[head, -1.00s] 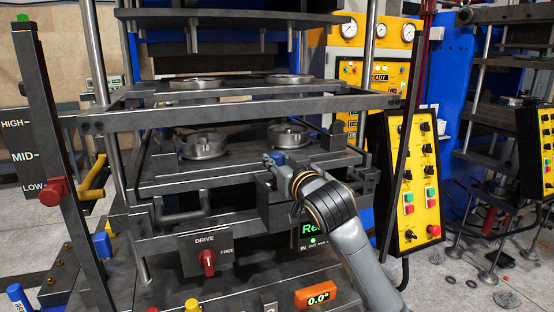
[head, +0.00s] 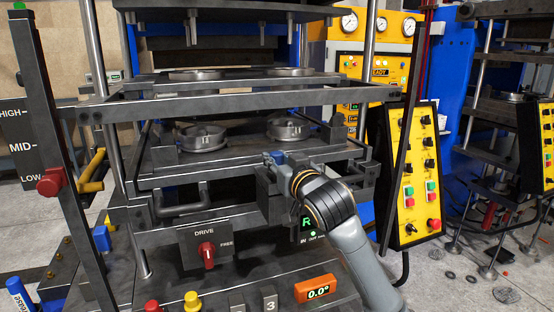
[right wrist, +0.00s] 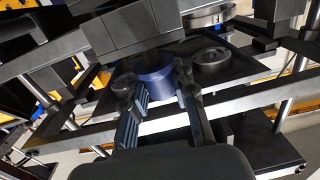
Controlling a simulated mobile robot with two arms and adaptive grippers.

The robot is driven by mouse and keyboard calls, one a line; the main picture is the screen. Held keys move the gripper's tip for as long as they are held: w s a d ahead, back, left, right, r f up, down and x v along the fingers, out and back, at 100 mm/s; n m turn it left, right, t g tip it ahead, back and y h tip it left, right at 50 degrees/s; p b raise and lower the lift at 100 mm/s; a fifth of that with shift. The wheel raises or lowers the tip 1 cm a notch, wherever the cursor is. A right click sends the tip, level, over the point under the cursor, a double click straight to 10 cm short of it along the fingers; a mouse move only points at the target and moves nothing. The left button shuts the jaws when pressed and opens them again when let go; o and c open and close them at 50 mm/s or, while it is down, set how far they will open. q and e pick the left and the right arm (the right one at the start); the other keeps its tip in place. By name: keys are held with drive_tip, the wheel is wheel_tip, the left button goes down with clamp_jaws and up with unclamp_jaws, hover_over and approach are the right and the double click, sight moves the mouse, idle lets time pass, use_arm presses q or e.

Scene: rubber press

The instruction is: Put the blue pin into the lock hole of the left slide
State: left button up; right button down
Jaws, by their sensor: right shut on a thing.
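My right gripper (head: 274,160) comes in from the lower right, at the front of the press's lower platen. It is shut on the blue pin (head: 279,157), a short, thick blue cylinder. In the right wrist view the blue pin (right wrist: 157,84) shows between the two fingertips (right wrist: 155,85). Dark press parts lie close above it there. The lower platen's slide structure (head: 165,181) carries two round metal dies, the left die (head: 203,138) and the right die (head: 288,130). I cannot make out the lock hole of the left slide. My left gripper is not in view.
A bar handle (head: 182,207) sticks out at the front left of the press. The red DRIVE knob (head: 206,254) is below it. A yellow control panel (head: 412,180) stands at right. A blue block (head: 102,238) is at left. Horizontal frame bars (head: 240,105) cross above the dies.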

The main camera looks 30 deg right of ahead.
drive_tip(key=shift+f+b, duration=0.5)
drive_tip(key=shift+f, duration=0.4)
drive_tip(key=c, duration=1)
unclamp_jaws()
drive_tip(key=s+a, duration=0.1)
drive_tip(key=s, duration=0.6)
drive_tip(key=shift+s+a, duration=0.2)
drive_tip(key=shift+f, duration=0.1)
